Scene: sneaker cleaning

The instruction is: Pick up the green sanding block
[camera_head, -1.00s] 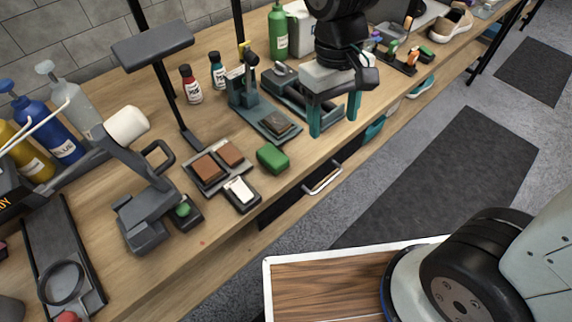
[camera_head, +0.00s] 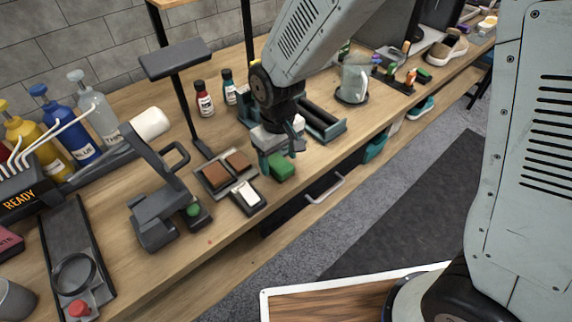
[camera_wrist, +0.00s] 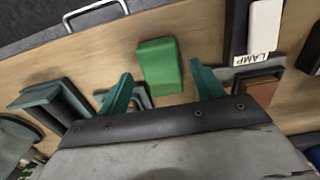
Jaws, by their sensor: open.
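The green sanding block (camera_head: 282,169) lies on the wooden bench near its front edge. In the wrist view the block (camera_wrist: 160,66) shows ahead of my gripper, between the lines of its two teal fingers. My gripper (camera_head: 279,158) is open, pointing down right at the block. Its fingertips (camera_wrist: 160,72) stand on either side of the block in the wrist view, with gaps on both sides. Whether the tips are level with the block or still above it is hard to tell. Part of the block is hidden behind the gripper in the head view.
A tray with brown blocks (camera_head: 205,180) and a dark block with a white top (camera_head: 246,195) lie to the left. A dark roller stand (camera_head: 322,122) stands behind to the right. A drawer handle (camera_head: 326,190) juts from the bench front, below the block.

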